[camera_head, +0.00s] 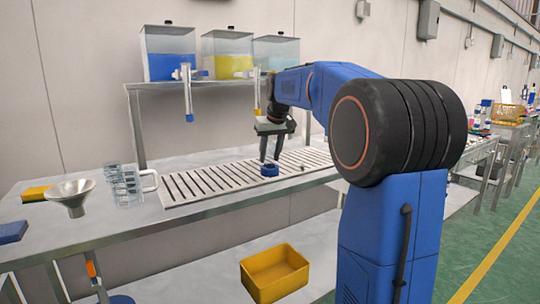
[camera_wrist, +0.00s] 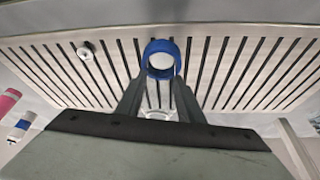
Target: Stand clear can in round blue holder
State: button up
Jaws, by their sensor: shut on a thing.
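The round blue holder (camera_head: 269,172) stands on the slatted grate, below my gripper (camera_head: 270,157) in the head view. In the wrist view the holder (camera_wrist: 162,44) is a blue ring just beyond the fingertips, with a pale round surface showing inside it. My gripper (camera_wrist: 158,90) is shut on the clear can (camera_wrist: 158,112), whose see-through wall shows faintly between the fingers. The can is hard to make out in the head view. I cannot tell whether its far end is above the holder or inside it.
A small metal part (camera_wrist: 85,50) lies on the grate (camera_head: 200,185). Clear measuring jugs (camera_head: 130,185), a metal funnel (camera_head: 72,196) and a yellow sponge (camera_head: 36,193) stand at the left. Tanks of coloured liquid (camera_head: 228,58) sit on the shelf above. A yellow bin (camera_head: 274,272) is below.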

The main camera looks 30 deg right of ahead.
jog(key=shift+f, duration=0.1)
jog(key=o, duration=1.1)
jog(key=v, duration=1.2)
jog(key=shift+s+a, duration=0.1)
jog(key=shift+n+y, duration=0.3)
jog(key=shift+n, duration=0.6)
jog(key=s+a+f, duration=0.6)
jog(key=s+f, duration=0.4)
jog(key=s, duration=0.1)
jog(key=s+a+f, duration=0.5)
jog(key=s+f, duration=0.6)
jog(key=s, duration=0.1)
jog(key=s+a+f, duration=0.6)
jog(key=s+f, duration=0.4)
jog(key=s, duration=0.2)
jog(key=shift+a+f, duration=0.35)
jog(key=shift+f, duration=0.05)
